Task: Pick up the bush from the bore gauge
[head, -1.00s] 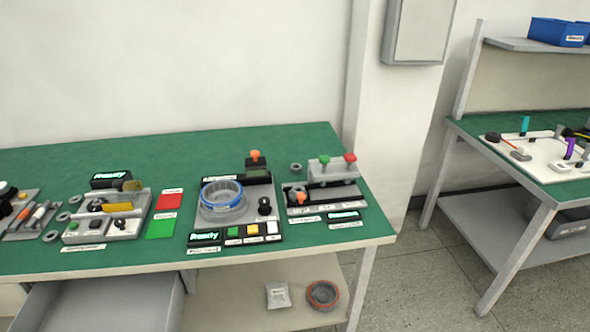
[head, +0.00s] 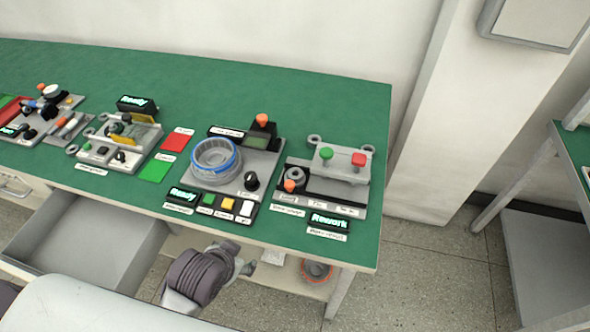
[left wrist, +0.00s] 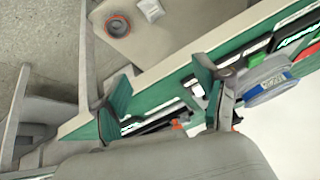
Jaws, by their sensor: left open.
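The bore gauge (head: 322,198) is the grey fixture at the right end of the green bench in the head view, with green and red knobs. A dark grey ring, which looks like the bush (head: 294,174), sits at its left side, behind an orange knob. My left arm comes in low in the head view, its gripper (head: 238,264) in front of the bench edge, apart from the bush. In the left wrist view the left gripper (left wrist: 160,85) is open, its two fingers wide apart with nothing between them. The bush is not clear there. My right gripper is out of view.
A display reading Rework (head: 330,220) stands in front of the gauge. Left of it is a station with a blue-banded ring (head: 216,160). An open drawer (head: 88,240) juts out front; a lower shelf holds an orange-rimmed ring (head: 317,269).

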